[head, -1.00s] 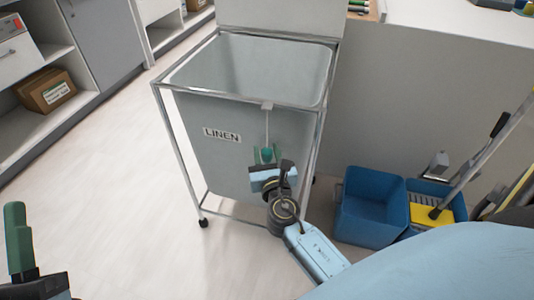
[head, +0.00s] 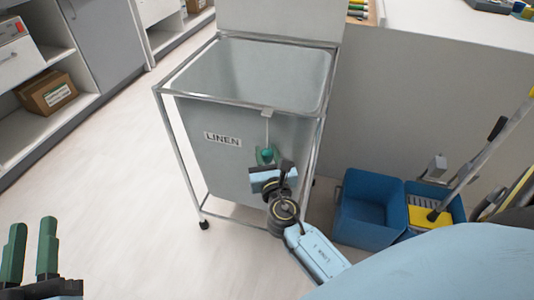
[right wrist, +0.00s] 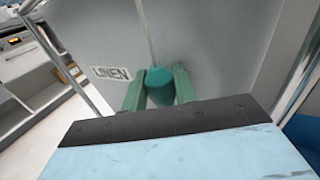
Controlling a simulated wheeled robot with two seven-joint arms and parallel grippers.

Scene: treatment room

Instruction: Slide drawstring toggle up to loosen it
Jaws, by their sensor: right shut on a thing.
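The grey linen hamper (head: 195,130) stands in a metal frame, with a LINEN label on its front. A thin pale cord (head: 267,130) hangs down the front from a small bracket at the rim. The teal drawstring toggle (head: 266,153) is on the cord; it also shows in the right wrist view (right wrist: 160,88). My right gripper (head: 266,156) is shut on the toggle, one green finger on each side of it, as the right wrist view shows (right wrist: 160,92). My left gripper (head: 31,250) is at the lower left, open and empty, with its two green fingers apart.
Blue mop buckets (head: 368,208) with a yellow part and a mop handle stand right of the hamper. A grey partition (head: 400,110) is behind them. Shelves with a cardboard box (head: 46,92) are at the left. The floor left of the hamper is clear.

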